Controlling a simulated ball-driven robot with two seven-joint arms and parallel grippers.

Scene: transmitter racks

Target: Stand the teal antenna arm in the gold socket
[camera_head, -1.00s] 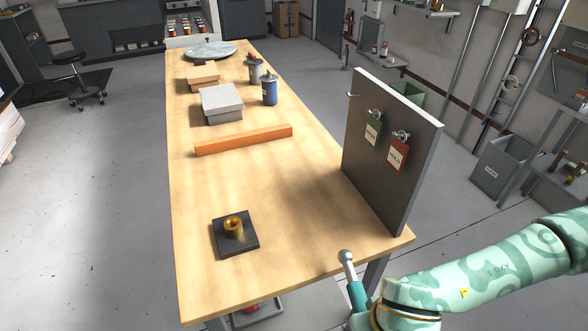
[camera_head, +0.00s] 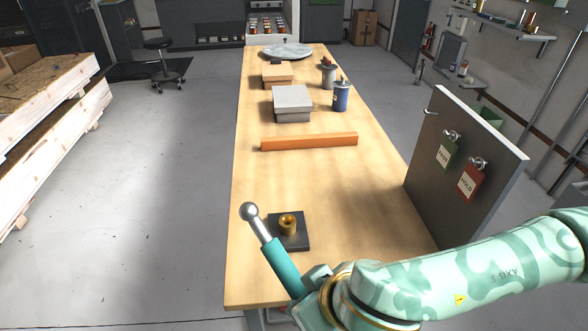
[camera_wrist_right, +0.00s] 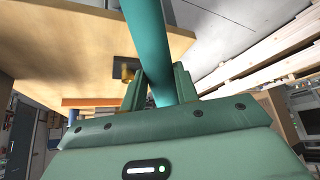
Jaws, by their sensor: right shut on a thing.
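The teal antenna arm (camera_head: 284,268) has a thin silver neck and a ball at its upper end. My right gripper (camera_head: 303,286) is shut on its lower part, and it leans up and to the left in the head view. In the right wrist view the teal shaft (camera_wrist_right: 148,35) passes between the fingers (camera_wrist_right: 159,82). The gold socket (camera_head: 288,222) stands on a dark square plate (camera_head: 297,242) near the table's front end, just right of the ball in the picture. The socket also shows in the right wrist view (camera_wrist_right: 127,75), apart from the shaft. My left gripper is out of view.
An orange bar (camera_head: 310,142) lies across the wooden table (camera_head: 350,200). Grey (camera_head: 292,103) and tan boxes (camera_head: 277,75), a blue canister (camera_head: 341,97) and a round slab (camera_head: 287,52) are farther back. A grey panel (camera_head: 450,190) with tags stands at the right edge.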

